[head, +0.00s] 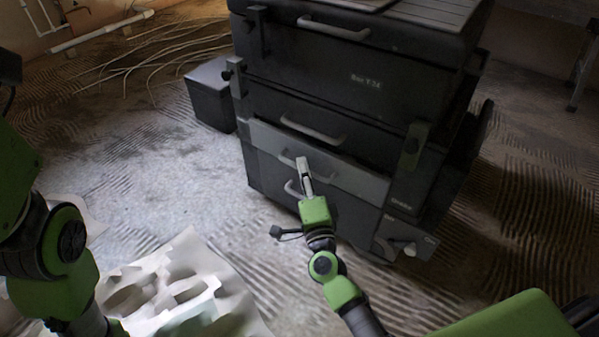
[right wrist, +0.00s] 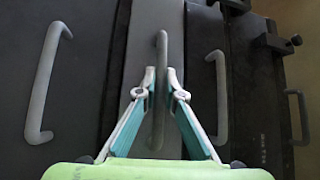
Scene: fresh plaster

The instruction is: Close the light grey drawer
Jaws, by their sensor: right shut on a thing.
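The light grey drawer (head: 350,176) is in the lower part of the dark tool cabinet in the head view. It stands out a little from the drawer above, with a dark gap along its top edge. My right gripper (head: 303,164) is at the drawer's front. In the right wrist view, the fingertips (right wrist: 161,76) are closed around the drawer's upright-looking grey handle (right wrist: 161,45), with the light grey front (right wrist: 140,42) behind. My left arm shows at the left edge of the head view, but its gripper is out of sight.
Dark drawers with grey handles lie above (head: 318,128) and below the light grey one. A dark box (head: 209,96) stands left of the cabinet (head: 350,70). A pale moulded packing piece (head: 215,280) lies on the floor at front left. Thin rods lie behind.

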